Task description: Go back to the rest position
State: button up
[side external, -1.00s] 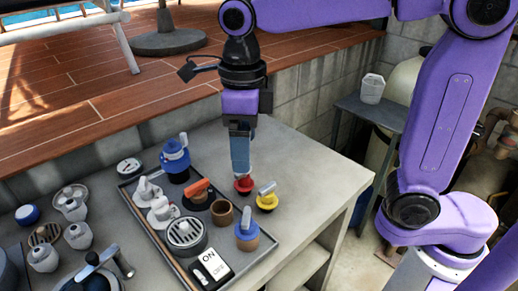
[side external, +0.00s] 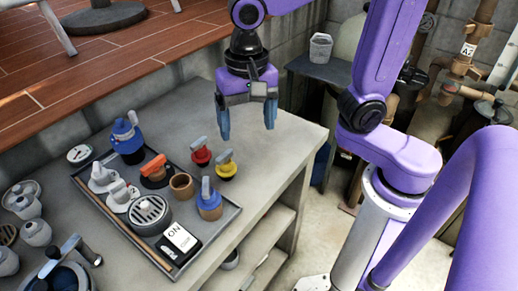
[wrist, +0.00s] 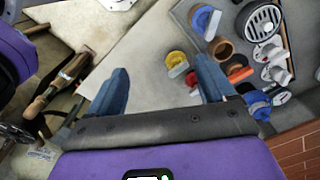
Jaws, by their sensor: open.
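My gripper (side external: 246,133) is open and empty, pointing down above the back right part of the grey counter (side external: 280,160). Its two blue fingers also show apart in the wrist view (wrist: 160,68). Below and left of it in the side view stand a red-based valve with a grey handle (side external: 201,153) and a yellow-based one (side external: 226,165). The gripper touches neither. In the wrist view the yellow one (wrist: 177,62) lies between the fingers' lines of sight, and a finger hides much of the red one.
A dark tray (side external: 222,229) holds a blue-topped valve (side external: 209,200), a brown cup (side external: 181,186), a round grate (side external: 150,214) and an ON sign (side external: 179,242). A dark blue valve (side external: 127,138) stands at the tray's back. The counter's right part is clear. A side table (side external: 322,70) bears a pale container (side external: 320,48).

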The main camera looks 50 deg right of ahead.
jog(key=s+d+f+n, duration=0.5)
jog(key=s+d+n, duration=0.5)
jog(key=n, duration=0.8)
jog(key=shift+s+d+n, duration=0.3)
jog(key=shift+s+n, duration=0.1)
jog(key=shift+s, duration=0.85)
